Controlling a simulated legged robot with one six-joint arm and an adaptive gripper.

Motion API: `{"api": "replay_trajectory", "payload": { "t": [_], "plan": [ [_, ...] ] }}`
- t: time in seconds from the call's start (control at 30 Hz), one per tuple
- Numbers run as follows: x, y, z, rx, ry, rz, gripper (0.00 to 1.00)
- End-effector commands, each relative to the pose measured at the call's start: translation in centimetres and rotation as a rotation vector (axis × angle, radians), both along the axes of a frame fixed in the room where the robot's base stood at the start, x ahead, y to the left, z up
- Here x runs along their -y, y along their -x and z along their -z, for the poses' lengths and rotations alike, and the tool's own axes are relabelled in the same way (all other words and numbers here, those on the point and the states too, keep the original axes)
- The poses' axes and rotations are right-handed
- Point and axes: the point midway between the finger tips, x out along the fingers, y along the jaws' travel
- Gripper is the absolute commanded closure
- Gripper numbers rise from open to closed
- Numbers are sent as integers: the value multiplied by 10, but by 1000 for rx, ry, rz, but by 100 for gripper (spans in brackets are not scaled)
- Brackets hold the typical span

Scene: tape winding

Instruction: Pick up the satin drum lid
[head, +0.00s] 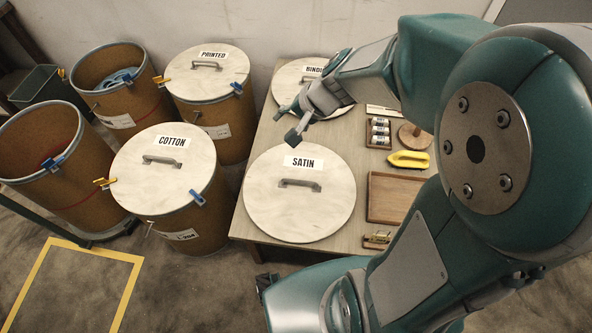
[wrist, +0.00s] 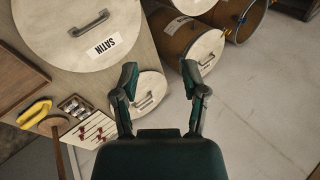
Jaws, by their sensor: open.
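The satin drum lid (head: 299,213) is a pale round disc with a grey bar handle and a white SATIN label. It lies flat on the table in the head view. In the wrist view the satin lid (wrist: 70,45) is at the upper left, its top edge cut off by the frame. My gripper (head: 294,125) is open and empty, above the far side of the satin lid and apart from its handle. In the wrist view my gripper's fingers (wrist: 164,80) are spread, with another lid (wrist: 145,105) below and between them.
The binding lid (head: 290,82), partly hidden by my arm, lies behind on the table (head: 237,222). Drums with COTTON (head: 140,190) and PRINTED (head: 200,90) lids stand left.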

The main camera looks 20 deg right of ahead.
Motion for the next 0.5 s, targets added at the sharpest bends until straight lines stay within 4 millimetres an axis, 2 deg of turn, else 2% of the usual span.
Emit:
{"api": "replay_trajectory", "payload": {
  "t": [0.03,0.2,0.37,0.5],
  "plan": [
    [1,-10,14,-30,-33,47,43],
    [10,-39,57,-102,-131,221,43],
    [23,-61,105,-177,-204,399,43],
    [37,-73,153,-246,-248,563,43]
  ]
}}
